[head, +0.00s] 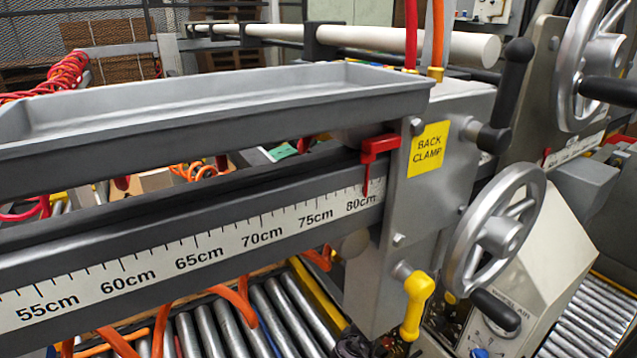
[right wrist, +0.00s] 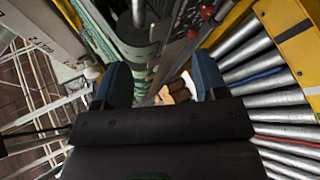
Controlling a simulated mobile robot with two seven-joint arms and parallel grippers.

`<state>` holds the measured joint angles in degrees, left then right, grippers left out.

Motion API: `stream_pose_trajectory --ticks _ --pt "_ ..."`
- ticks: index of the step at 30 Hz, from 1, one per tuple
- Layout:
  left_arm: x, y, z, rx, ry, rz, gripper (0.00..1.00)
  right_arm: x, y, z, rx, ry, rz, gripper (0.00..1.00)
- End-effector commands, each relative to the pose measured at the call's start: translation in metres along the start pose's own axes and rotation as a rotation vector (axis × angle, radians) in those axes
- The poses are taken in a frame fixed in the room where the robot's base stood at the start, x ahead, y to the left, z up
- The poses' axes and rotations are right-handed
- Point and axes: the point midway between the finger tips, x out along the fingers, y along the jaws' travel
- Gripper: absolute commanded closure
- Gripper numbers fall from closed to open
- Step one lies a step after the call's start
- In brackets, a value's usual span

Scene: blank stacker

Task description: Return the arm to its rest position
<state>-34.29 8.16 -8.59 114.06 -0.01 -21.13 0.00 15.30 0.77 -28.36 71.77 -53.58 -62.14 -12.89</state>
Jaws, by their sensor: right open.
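My right gripper (right wrist: 161,78) shows in the right wrist view with its two blue fingers spread apart. The gap between them holds nothing that I can make out. Past the fingers are a dark vertical post and metal machine parts, with rollers (right wrist: 262,70) to the right. How far the fingertips are from these parts is hard to tell. In the head view a small dark shape shows at the bottom, below the back clamp block (head: 440,200); I cannot tell what it is. My left gripper is in neither view.
In the head view a grey tray (head: 200,118) sits above a ruler beam (head: 190,250). A silver handwheel (head: 497,232), a black crank handle (head: 512,90) and a yellow handle (head: 417,300) stick out at the clamp. Roller conveyors (head: 270,318) lie below. Space here is tight.

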Motion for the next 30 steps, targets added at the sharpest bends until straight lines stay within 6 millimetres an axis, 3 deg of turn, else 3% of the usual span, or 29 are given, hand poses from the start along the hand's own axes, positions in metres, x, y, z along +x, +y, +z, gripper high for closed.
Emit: stream_pose_trajectory --ticks 5,8,15,20,24,27,30 --pt "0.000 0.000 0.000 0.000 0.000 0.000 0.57 -0.019 -0.004 0.001 0.395 0.272 -0.158 0.34" --pt "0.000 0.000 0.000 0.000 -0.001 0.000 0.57 -0.034 -0.002 0.016 0.630 0.396 -0.225 0.34" --pt "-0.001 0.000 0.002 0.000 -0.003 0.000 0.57 -0.074 0.005 0.090 1.081 0.559 -0.288 0.34" --pt "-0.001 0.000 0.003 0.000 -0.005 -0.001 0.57 -0.097 -0.005 0.152 1.247 0.556 -0.292 0.34" --pt "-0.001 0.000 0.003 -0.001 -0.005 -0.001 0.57 -0.114 -0.032 0.204 1.288 0.472 -0.303 0.34" --pt "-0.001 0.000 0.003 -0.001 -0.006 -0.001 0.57 -0.123 -0.058 0.232 1.279 0.403 -0.318 0.34" --pt "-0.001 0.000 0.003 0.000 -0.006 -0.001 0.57 -0.130 -0.079 0.247 1.272 0.357 -0.339 0.34"
